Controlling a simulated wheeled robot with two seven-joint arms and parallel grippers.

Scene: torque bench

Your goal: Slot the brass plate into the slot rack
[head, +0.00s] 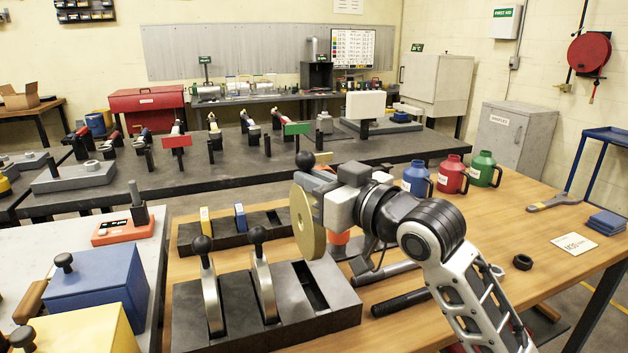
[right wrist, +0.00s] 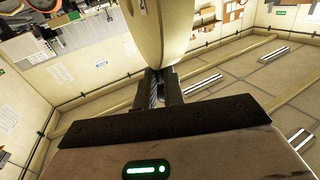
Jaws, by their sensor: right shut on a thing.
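The brass plate (head: 307,222) is a round gold disc, held upright on edge in the head view. A black knob (head: 305,160) shows just above it. My right gripper (head: 322,205) is shut on the plate from the right side. The right wrist view shows the plate (right wrist: 165,30) between the two fingertips (right wrist: 160,85). The dark grey slot rack (head: 335,318) is below. Two silvery plates (head: 212,300) with black knobs stand in its left and middle slots. Its right slot (head: 311,287) is empty, and the plate's lower edge appears just above and behind it. My left gripper is not in view.
A smaller dark rack (head: 225,238) with yellow and blue pieces is behind the slot rack. Dark bars (head: 400,302) and a black ring (head: 522,262) lie to the right. Blue, red and green mugs (head: 451,175) stand farther back. A blue box (head: 100,285) is at left.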

